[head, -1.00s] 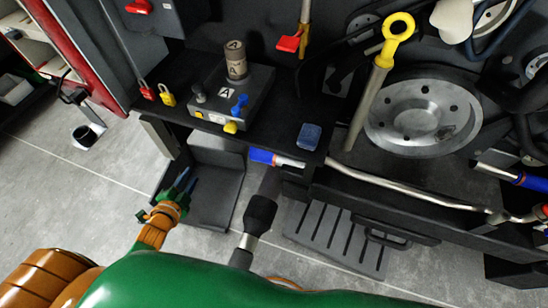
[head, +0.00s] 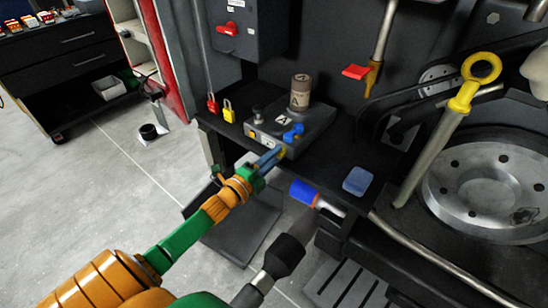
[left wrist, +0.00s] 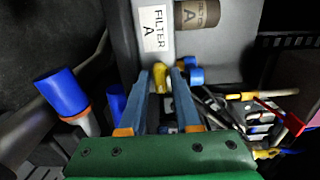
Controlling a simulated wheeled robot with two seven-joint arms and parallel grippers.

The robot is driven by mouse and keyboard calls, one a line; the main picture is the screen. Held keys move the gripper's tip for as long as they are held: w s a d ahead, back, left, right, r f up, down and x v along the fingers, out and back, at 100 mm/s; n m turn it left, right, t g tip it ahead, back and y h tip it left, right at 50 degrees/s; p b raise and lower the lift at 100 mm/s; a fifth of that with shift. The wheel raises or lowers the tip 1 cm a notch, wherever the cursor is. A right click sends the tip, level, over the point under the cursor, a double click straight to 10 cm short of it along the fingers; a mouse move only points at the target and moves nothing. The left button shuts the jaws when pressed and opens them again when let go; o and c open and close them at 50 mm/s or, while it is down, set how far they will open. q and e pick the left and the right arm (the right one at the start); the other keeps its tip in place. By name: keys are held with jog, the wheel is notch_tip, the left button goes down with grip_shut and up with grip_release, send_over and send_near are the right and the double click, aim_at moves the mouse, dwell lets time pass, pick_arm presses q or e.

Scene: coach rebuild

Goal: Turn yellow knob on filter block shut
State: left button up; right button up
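The grey filter block (head: 318,122) sits on the dark shelf, with a tan cylinder (head: 300,92) on top and a label marked A. In the left wrist view its label (left wrist: 155,28) reads FILTER A. The yellow knob (left wrist: 161,79) shows there at the block's near edge, between my finger ends. A blue knob (left wrist: 192,75) is just right of it; it also shows in the head view (head: 293,133). My left gripper (head: 276,154) is open at the block's front edge, its fingers on either side of the yellow knob. I cannot tell whether they touch it. My right gripper is not in view.
A yellow-ringed rod (head: 440,140) leans by a large metal wheel (head: 485,180).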

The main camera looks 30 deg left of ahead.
pick_arm(q)
grip_shut()
jog(key=shift+n, duration=0.3)
jog(key=n+p, duration=0.4)
jog(key=n, duration=1.3)
jog(key=shift+n, duration=0.4)
grip_release()
